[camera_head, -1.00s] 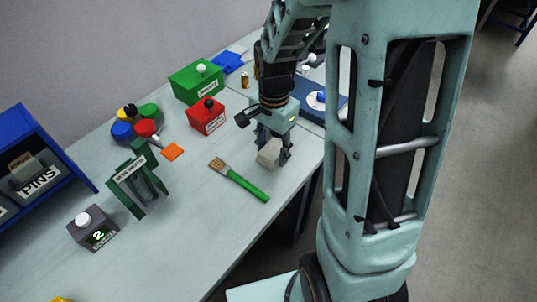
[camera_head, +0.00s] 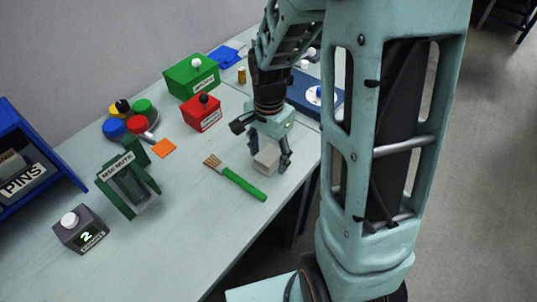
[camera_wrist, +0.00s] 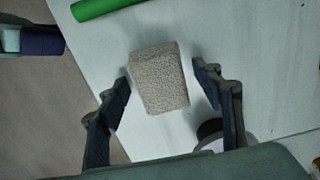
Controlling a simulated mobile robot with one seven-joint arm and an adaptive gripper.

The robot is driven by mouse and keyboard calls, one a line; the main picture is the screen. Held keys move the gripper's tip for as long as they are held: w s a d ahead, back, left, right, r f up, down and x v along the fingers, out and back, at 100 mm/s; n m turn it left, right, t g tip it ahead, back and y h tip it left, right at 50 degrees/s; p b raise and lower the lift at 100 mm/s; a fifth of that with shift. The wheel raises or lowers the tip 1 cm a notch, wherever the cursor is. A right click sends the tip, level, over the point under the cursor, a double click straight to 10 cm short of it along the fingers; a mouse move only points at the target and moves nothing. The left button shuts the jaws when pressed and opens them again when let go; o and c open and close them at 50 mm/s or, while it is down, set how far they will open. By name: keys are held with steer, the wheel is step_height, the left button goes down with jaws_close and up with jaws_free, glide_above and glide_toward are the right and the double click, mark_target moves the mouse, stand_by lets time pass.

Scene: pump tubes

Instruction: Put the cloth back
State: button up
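A grey-beige block with a rough, towel-like texture (camera_wrist: 160,78), which looks like the folded cloth, is between the fingers of my gripper (camera_wrist: 163,72) in the wrist view. Narrow gaps show on both sides of it, so my gripper looks open around it and not closed on it. In the head view the cloth (camera_head: 266,158) is just under my gripper (camera_head: 268,150), near the table's front edge. It appears to rest on the table, but the exact contact below it is hidden.
A green-handled brush (camera_head: 240,182) lies left of the cloth. A blue-based device (camera_head: 312,97) stands behind my gripper.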

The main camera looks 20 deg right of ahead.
mark_target(269, 155)
steer(key=shift+r, duration=0.1)
step_height(269, 155, up, 12)
steer(key=p, duration=0.1)
stand_by(0.5)
steer(key=shift+r+p, duration=0.1)
steer(key=shift+p, duration=0.2)
